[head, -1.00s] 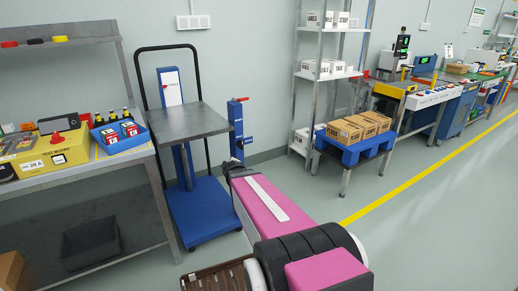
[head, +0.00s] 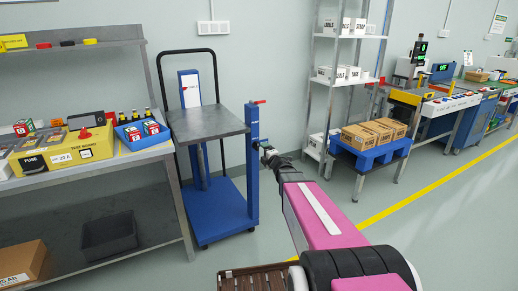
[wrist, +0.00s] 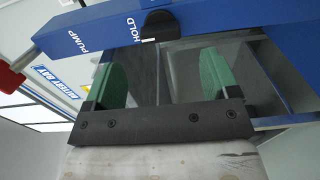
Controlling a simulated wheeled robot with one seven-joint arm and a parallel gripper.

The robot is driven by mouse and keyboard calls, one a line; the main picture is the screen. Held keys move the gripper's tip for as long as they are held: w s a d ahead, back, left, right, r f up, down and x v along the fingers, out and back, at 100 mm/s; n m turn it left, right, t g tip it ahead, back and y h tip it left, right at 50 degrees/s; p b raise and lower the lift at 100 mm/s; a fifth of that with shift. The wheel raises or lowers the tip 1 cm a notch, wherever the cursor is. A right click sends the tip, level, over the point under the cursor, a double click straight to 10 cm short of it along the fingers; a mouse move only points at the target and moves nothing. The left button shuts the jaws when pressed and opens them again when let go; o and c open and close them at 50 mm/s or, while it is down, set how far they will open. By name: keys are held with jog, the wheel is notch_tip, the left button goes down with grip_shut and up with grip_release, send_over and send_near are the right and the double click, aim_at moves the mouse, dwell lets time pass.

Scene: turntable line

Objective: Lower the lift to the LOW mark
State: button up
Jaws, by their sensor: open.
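The lift (head: 225,206) is a blue wheeled base with a mast, a black push frame and a grey platform (head: 207,124) raised to about bench height. A blue post (head: 252,160) with a red-ended handle stands at its right. My gripper (head: 268,152) is just right of this post in the head view. In the wrist view my gripper (wrist: 163,78) is open and empty, with green pads apart. Ahead of it is the blue post, lettered PUMP and HOLD, with a black knob (wrist: 160,25) by HOLD. A red grip (wrist: 10,80) shows at the left edge. No LOW mark is readable.
A workbench (head: 100,178) with a yellow test board and blue bin stands left of the lift. A blue stand (head: 369,153) with cardboard boxes and a metal shelf stand to the right. The floor between is clear.

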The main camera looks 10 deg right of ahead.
aim_at(258, 147)
jog(key=x, duration=0.7)
jog(key=shift+w, duration=0.2)
jog(key=c, duration=0.9)
